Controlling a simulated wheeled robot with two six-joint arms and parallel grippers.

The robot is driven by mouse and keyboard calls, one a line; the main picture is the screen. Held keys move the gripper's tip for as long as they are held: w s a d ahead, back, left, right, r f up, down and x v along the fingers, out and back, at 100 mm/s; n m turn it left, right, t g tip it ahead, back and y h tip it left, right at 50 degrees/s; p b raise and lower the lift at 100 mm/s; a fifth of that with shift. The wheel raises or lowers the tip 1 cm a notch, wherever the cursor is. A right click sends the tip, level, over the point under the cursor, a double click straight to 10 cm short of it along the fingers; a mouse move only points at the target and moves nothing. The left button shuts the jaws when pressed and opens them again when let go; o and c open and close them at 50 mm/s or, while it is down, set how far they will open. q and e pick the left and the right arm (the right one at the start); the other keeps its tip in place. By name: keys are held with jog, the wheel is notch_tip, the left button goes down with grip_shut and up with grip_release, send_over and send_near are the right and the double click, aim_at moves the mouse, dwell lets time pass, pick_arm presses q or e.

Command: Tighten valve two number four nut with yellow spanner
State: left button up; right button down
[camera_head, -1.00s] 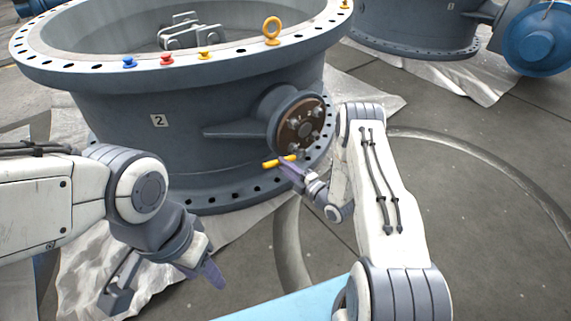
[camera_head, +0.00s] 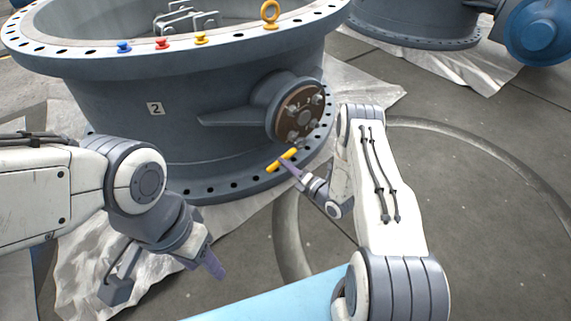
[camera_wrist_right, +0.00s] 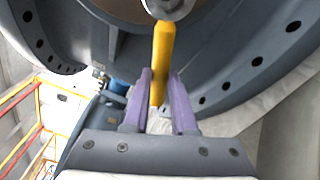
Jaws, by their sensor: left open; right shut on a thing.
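Valve two (camera_head: 160,140) is the large grey ring body with a "2" label. On its right side is a round brown flange (camera_head: 301,112) with several nuts. My right gripper (camera_head: 290,162) is shut on the yellow spanner (camera_head: 282,160), just below the flange. In the right wrist view the spanner (camera_wrist_right: 162,62) stands between the purple fingers (camera_wrist_right: 160,100). Its grey head (camera_wrist_right: 168,8) is at the top edge, partly cut off. I cannot tell whether it touches a nut. My left gripper (camera_head: 212,262) is open and empty, low at the left in front of the valve.
Blue, red and yellow knobs (camera_head: 162,43) and a yellow eyebolt (camera_head: 270,14) are on the valve's top rim. Another grey valve (camera_head: 420,28) with a blue disc (camera_head: 540,32) stands behind at right. A light blue surface (camera_head: 270,305) is at the bottom. The floor at right is clear.

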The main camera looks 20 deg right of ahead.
jog(key=p+v, duration=0.1)
jog(key=v, duration=0.3)
jog(key=shift+s+p, duration=0.35)
jog(key=shift+f, duration=0.1)
